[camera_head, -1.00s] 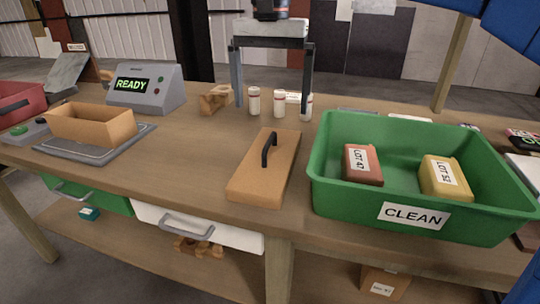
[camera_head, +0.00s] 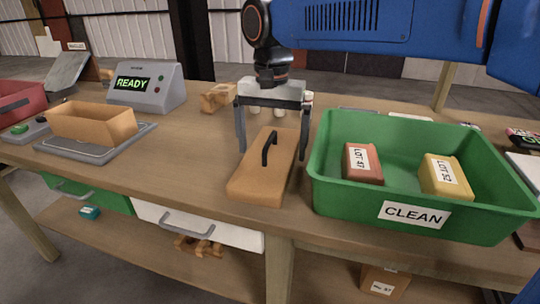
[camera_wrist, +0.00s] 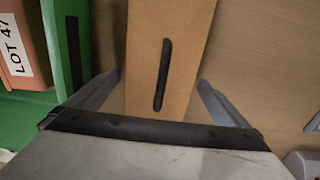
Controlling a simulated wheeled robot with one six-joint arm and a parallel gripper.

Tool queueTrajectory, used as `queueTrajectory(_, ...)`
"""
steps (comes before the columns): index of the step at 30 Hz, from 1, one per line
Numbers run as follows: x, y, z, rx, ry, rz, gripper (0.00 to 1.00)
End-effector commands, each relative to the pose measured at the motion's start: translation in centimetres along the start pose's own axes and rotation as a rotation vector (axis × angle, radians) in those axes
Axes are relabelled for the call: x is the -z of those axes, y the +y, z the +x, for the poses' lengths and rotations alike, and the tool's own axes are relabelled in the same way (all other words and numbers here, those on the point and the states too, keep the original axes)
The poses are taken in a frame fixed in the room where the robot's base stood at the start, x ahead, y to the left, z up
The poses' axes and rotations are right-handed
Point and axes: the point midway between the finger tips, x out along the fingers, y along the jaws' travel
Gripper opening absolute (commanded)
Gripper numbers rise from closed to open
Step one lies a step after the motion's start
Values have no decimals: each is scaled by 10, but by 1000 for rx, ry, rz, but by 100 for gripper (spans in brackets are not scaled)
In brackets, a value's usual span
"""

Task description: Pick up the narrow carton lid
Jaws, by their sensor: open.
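The narrow carton lid (camera_head: 262,184) is a flat tan cardboard piece with a black handle (camera_head: 268,147) on top. It lies on the wooden table just left of the green bin. My gripper (camera_head: 272,155) is open and empty, pointing down, with its fingers on either side of the lid near its far part. In the wrist view the lid (camera_wrist: 186,30) and its upright black handle (camera_wrist: 162,75) show between the spread fingers of my gripper (camera_wrist: 160,85). I cannot tell how far the fingertips are above the table.
A green bin (camera_head: 340,201) labelled CLEAN holds a red LOT 47 box (camera_head: 362,165) and a yellow LOT 52 box (camera_head: 444,177), close to the right finger. An open tan carton (camera_head: 93,125) sits on a grey scale-like plate at left. White bottles (camera_head: 279,112) stand behind my gripper.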

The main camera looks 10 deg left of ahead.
Motion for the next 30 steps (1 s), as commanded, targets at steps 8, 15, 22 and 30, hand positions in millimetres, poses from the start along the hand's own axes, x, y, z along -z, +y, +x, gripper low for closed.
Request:
queueTrajectory(8,0,0,2,1,0,0,98)
queueTrajectory(15,0,0,2,1,0,0,62)
queueTrajectory(22,0,0,0,1,1,0,62)
queueTrajectory(30,1,-1,-37,3,2,0,62)
